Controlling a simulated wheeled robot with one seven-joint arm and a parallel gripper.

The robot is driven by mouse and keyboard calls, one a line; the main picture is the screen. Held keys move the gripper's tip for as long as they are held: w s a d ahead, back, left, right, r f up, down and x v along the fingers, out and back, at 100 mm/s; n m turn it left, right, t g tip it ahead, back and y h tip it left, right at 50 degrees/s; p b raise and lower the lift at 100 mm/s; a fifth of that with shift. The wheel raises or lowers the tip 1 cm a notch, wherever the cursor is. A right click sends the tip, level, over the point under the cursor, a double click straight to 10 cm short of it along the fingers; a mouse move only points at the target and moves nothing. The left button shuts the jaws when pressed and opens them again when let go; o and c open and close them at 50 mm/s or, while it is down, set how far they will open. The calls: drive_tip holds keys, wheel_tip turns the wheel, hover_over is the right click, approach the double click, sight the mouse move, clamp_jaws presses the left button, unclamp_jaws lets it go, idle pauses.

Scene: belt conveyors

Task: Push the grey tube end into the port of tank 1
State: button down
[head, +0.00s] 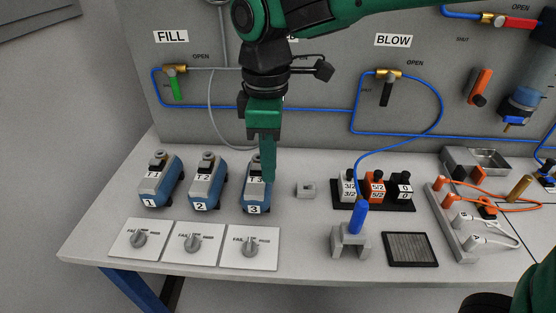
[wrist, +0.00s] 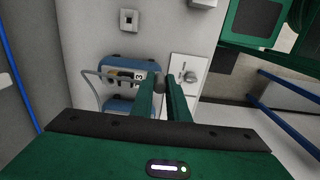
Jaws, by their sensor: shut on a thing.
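Tank 1 (head: 160,181), a blue and grey unit marked T1 and 1, stands at the left of the bench; its port is not clear at this size. My gripper (head: 268,177) points down at tank 3 (head: 253,194), well right of tank 1. In the wrist view my gripper (wrist: 164,90) is shut on a small dark grey piece (wrist: 158,85), which seems to be the grey tube end. The grey tube (head: 212,118) loops down from the panel behind my gripper. It also shows beside tank 3 (wrist: 119,66) in the wrist view (wrist: 87,76).
Tank 2 (head: 206,181) stands between tanks 1 and 3. Knob plates (head: 192,262) lie in front of them. A small empty grey block (head: 306,190) is to the right. A blue tube end (head: 359,216) stands in a grey holder (head: 351,246).

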drive_tip(key=shift+w+d+r, duration=0.15)
drive_tip(key=shift+r, duration=0.45)
drive_tip(key=shift+w+d+r, duration=0.15)
drive_tip(key=shift+w+r, duration=0.05)
drive_tip(key=shift+r, duration=0.35)
drive_tip(key=shift+w+d+r, duration=0.15)
drive_tip(key=shift+r, duration=0.45)
drive_tip(key=shift+a, duration=0.15)
approach(161, 156)
drive_tip(key=shift+w, duration=0.7)
drive_tip(key=shift+a+r, duration=0.2)
drive_tip(key=shift+a, duration=0.15)
idle(1.1)
drive_tip(key=shift+f, duration=0.1)
idle(0.3)
drive_tip(key=shift+f, duration=2.1)
drive_tip(key=shift+f, duration=0.15)
